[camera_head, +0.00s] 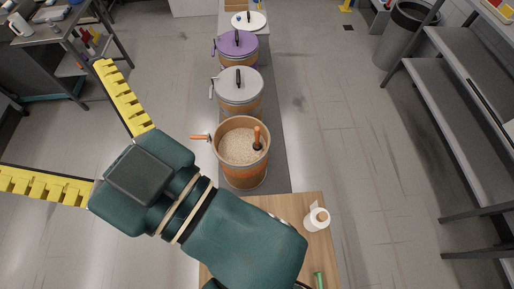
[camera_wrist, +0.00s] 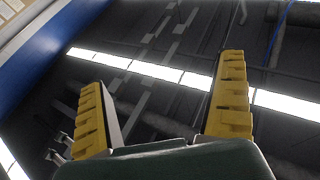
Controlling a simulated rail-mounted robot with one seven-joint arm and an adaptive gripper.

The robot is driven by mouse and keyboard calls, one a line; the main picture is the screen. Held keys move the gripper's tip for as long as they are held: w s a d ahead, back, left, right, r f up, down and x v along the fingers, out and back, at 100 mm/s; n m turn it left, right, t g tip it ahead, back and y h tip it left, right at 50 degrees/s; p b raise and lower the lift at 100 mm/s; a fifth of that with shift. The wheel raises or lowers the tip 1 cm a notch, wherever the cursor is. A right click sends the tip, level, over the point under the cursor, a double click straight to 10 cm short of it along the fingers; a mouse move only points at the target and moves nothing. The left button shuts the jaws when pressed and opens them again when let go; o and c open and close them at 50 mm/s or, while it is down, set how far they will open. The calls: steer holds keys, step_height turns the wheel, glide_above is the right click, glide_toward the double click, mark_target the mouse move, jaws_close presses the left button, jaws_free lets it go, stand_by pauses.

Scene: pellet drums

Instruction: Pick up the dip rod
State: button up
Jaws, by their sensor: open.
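An open drum (camera_head: 245,175) with orange bands stands in the middle of the head view, filled with pale pellets. A tool with an orange handle (camera_head: 257,135) and a dark lower part stands tilted in the pellets. I cannot tell whether it is the dip rod. A thin dark rod-like piece (camera_head: 489,104) shows along the right shelf; what it is stays unclear. My gripper (camera_head: 50,119) is open and empty, left of the open drum and apart from it. In the wrist view my gripper (camera_wrist: 162,72) shows two spread yellow fingers with nothing between them.
Behind stand a grey-lidded drum (camera_head: 239,91) and a purple-lidded drum (camera_head: 236,45). A wooden table (camera_head: 285,205) in front bears a white bottle (camera_head: 317,218) and a green object (camera_head: 319,281). Shelving (camera_head: 465,120) and a bin (camera_head: 402,35) stand right. The floor between is clear.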

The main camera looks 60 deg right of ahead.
steer(key=shift+c, duration=0.2)
steer(key=c, duration=0.8)
